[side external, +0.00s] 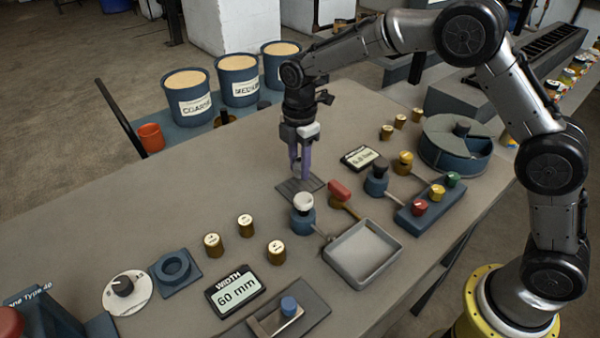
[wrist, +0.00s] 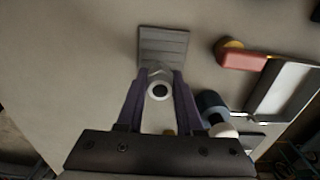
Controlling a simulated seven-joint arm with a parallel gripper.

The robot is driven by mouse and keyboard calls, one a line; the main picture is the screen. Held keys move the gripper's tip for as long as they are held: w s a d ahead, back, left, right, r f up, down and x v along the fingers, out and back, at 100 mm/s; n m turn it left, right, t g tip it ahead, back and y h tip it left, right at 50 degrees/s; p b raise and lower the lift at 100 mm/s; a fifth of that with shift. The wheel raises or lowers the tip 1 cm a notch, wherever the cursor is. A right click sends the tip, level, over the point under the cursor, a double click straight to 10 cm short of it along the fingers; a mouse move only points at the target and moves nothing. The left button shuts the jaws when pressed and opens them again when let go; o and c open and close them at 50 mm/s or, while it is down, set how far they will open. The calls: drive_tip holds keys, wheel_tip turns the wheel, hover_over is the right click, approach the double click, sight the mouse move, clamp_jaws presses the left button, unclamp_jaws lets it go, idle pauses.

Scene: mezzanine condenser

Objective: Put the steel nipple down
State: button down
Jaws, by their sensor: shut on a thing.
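My gripper (side external: 300,172) has its two purple fingers pointing down over the table. In the wrist view my gripper (wrist: 160,85) is shut on the steel nipple (wrist: 151,91), a pale ring with a dark round bore seen end-on. In the side view I cannot make the nipple out between the fingers. A grey ridged plate (side external: 291,189) lies on the table at the fingertips; the ridged plate (wrist: 163,42) shows just beyond the nipple in the wrist view. I cannot tell whether the nipple touches the plate.
A white-knobbed blue valve (side external: 303,214) and a red-handled brass valve (side external: 340,192) stand close by. A shallow grey tray (side external: 393,276) is nearer the front. A black-knobbed valve (side external: 376,180) and a small display (side external: 360,157) are to the right. The table left of the plate is clear.

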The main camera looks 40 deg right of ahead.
drive_tip(key=shift+s+f, duration=0.1)
drive_tip(key=shift+f, duration=1.25)
drive_tip(key=shift+f, duration=0.15)
drive_tip(key=c, duration=0.5)
unclamp_jaws()
drive_tip(key=shift+c, duration=0.2)
